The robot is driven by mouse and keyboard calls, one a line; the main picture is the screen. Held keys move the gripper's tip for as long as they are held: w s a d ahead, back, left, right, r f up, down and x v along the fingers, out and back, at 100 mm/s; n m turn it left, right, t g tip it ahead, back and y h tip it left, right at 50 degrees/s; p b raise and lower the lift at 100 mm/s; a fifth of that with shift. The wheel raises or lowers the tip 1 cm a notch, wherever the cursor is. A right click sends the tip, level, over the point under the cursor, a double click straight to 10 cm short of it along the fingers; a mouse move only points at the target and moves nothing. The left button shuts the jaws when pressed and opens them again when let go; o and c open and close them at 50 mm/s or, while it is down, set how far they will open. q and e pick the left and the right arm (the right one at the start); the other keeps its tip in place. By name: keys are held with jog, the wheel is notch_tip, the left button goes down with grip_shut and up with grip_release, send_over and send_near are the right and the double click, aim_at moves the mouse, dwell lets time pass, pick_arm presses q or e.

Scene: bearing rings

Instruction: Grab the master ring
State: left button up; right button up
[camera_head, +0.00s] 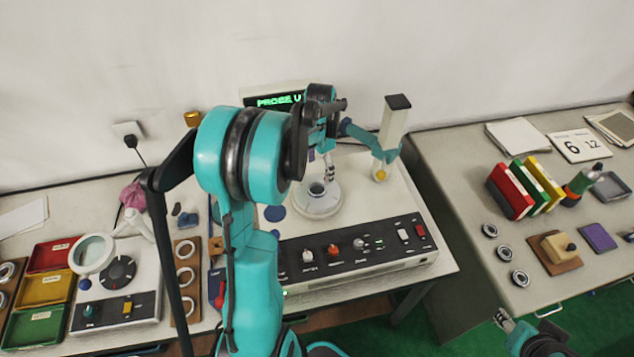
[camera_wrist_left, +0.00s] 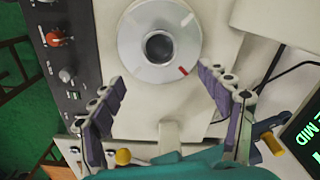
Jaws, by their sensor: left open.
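A dark-centred ring shape (camera_head: 317,188) sits in the middle of a round white stage (camera_head: 318,206) on the gauge machine. The ring shape (camera_wrist_left: 160,47) and the white stage (camera_wrist_left: 133,35) with a red mark also show in the left wrist view. I cannot tell for sure whether this is the master ring. My left gripper (camera_head: 329,172) is just above the stage. In the left wrist view it (camera_wrist_left: 161,75) is open and empty, fingers spread towards the stage. My right gripper (camera_head: 503,320) is at the lower right, away from any ring; its jaws are too small to read.
A white probe column (camera_head: 394,122) stands right of the stage. A panel of knobs (camera_head: 350,243) lies in front. Several rings (camera_head: 185,277) rest on a wooden board at left. Loose rings (camera_head: 505,253) lie on the right table, beside a wooden block (camera_head: 556,247).

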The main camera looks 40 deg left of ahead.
aim_at(317, 190)
pick_arm(q)
jog(key=shift+a+f, duration=0.4)
jog(key=shift+f, duration=0.2)
jog(key=f, duration=0.2)
jog(key=f+b, duration=0.1)
jog(key=f, duration=0.1)
jog(key=f+b, duration=0.1)
jog(key=f, duration=0.2)
jog(key=shift+s+d, duration=0.15)
jog(key=shift+s, duration=0.15)
jog(key=c, duration=1.3)
